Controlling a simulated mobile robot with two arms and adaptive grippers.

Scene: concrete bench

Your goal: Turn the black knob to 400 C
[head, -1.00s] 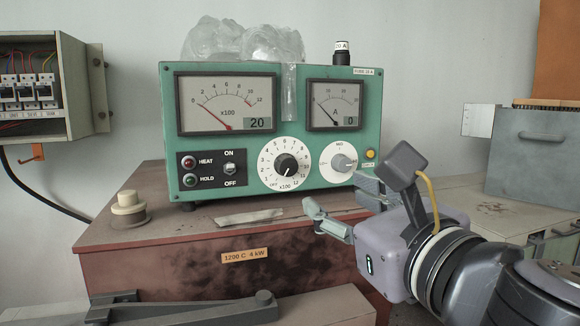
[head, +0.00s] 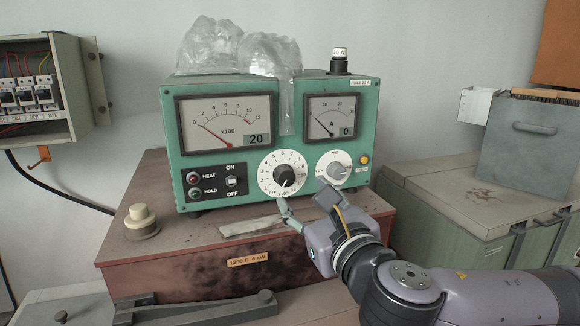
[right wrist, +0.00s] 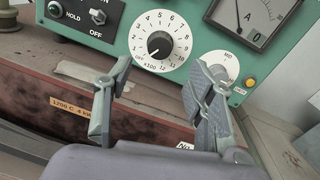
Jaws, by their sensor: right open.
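The black knob (head: 286,176) sits at the centre of a white numbered dial (head: 264,184) on the green control box (head: 200,162). Its white mark points down and left, near OFF. The right wrist view shows the knob (right wrist: 159,44) unobstructed, ahead of the fingers. My right gripper (head: 303,204) is open and empty, below and slightly right of the knob, not touching it. In the right wrist view its fingers (right wrist: 161,76) stand apart, one to each side below the knob. The left meter (head: 225,120) reads 20. My left gripper is out of view.
A smaller dial with a grey knob (head: 336,171) is close on the right, partly behind my gripper. A HEAT and HOLD panel with an ON/OFF switch (head: 231,181) is on the left. A pale strip (head: 250,227) and a cream stopper (head: 141,216) lie on the brown furnace top.

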